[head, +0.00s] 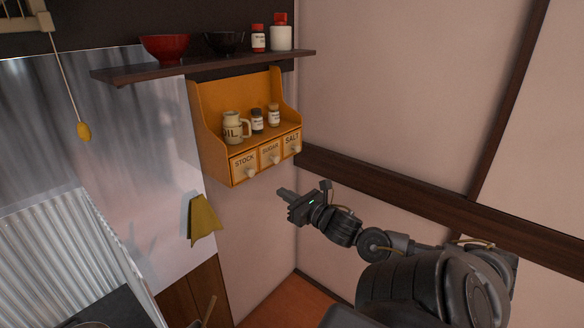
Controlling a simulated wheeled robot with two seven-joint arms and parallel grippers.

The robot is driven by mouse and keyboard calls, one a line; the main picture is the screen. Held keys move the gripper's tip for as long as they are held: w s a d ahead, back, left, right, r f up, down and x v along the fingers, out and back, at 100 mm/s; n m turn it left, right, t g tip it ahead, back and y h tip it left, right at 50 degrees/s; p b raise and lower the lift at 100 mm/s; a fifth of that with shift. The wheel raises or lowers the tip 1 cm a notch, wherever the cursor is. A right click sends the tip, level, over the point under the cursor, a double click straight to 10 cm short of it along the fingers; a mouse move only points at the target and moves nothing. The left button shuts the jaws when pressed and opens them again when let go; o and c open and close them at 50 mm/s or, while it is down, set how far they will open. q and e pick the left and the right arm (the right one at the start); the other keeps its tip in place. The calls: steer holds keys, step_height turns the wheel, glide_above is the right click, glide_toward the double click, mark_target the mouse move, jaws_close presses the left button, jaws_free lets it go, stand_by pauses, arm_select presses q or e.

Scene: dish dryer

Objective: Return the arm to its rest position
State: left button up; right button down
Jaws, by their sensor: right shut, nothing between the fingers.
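My right arm comes in from the lower right and reaches toward the middle of the view. My right gripper (287,194) is shut and empty, held in the air in front of the pink wall. It is below and to the right of the yellow spice shelf and appears apart from it. My left gripper is not in view.
A yellow cloth (203,219) hangs at left.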

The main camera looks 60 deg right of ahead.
steer(key=shift+s+a, duration=0.15)
steer(key=shift+s, duration=0.4)
steer(key=shift+s+a, duration=0.15)
steer(key=shift+s, duration=0.35)
